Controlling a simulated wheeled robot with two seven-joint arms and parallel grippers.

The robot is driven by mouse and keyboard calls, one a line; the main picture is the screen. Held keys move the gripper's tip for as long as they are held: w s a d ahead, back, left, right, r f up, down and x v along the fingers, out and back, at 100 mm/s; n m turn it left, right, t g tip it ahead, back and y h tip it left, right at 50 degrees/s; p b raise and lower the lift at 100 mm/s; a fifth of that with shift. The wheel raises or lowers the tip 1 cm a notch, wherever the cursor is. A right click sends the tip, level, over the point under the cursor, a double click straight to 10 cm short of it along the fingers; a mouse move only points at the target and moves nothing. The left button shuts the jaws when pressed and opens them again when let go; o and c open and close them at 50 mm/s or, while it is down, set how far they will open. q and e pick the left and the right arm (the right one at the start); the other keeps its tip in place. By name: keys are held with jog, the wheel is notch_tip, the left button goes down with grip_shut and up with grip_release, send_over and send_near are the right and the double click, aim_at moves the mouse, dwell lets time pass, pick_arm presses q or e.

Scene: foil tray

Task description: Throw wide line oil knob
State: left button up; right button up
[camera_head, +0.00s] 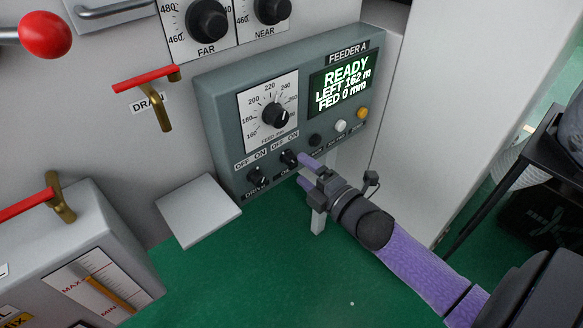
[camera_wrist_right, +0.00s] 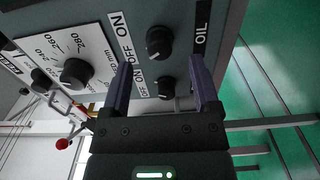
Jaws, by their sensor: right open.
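The OIL knob (camera_head: 288,158) is a small black rotary knob on the grey FEEDER A panel (camera_head: 215,105), under an OFF/ON label. Its white mark points up and left, to the OFF side. It also shows in the right wrist view (camera_wrist_right: 159,42), beside the OIL label (camera_wrist_right: 200,38). My right gripper (camera_head: 304,169) is open just in front of the panel, right of and slightly below the knob in the head view. In the right wrist view its fingers (camera_wrist_right: 159,66) stand apart, with the OIL knob beyond their tips. Contact is not visible. My left gripper is not in view.
The DRIVE knob (camera_head: 257,175) is close on the left. The feed dial (camera_head: 275,115) is above, and a black button (camera_head: 315,140) is to the right. The display (camera_head: 340,90) reads READY. A grey plate (camera_head: 199,210) and red-handled levers (camera_head: 145,80) lie left.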

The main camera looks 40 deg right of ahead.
aim_at(294, 163)
jog(key=shift+w+a+b, duration=0.1)
jog(key=shift+w+b, duration=0.35)
jog(key=shift+w, duration=1.1)
grip_shut()
